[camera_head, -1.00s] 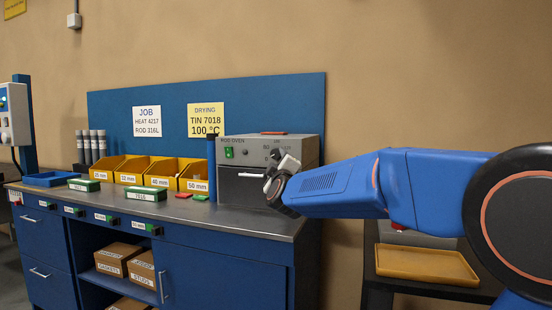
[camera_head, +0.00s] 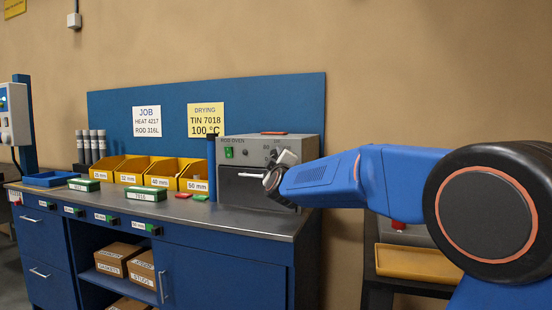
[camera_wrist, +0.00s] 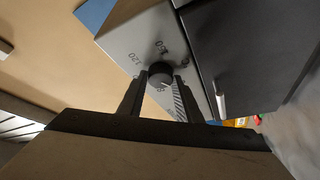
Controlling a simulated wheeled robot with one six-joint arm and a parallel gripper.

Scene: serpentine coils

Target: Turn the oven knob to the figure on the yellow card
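The yellow card (camera_head: 206,120) on the blue back panel reads "DRYING TIN 7018 100 °C". The grey oven (camera_head: 235,152) stands at the right end of the bench. Its round dark knob (camera_wrist: 160,72) shows in the wrist view, with dial figures around it; "120" is readable and others are partly hidden. My gripper (camera_wrist: 161,82) has its two fingers on either side of the knob, with narrow gaps seeming to show; contact is hard to judge. In the head view my gripper (camera_head: 276,172) is at the oven's front right and hides the knob.
A white job card (camera_head: 147,121) hangs left of the yellow one. Yellow bins (camera_head: 160,175), a green box (camera_head: 146,194) and a blue tray (camera_head: 50,179) stand on the bench. The oven door handle (camera_wrist: 220,100) is close to my right finger.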

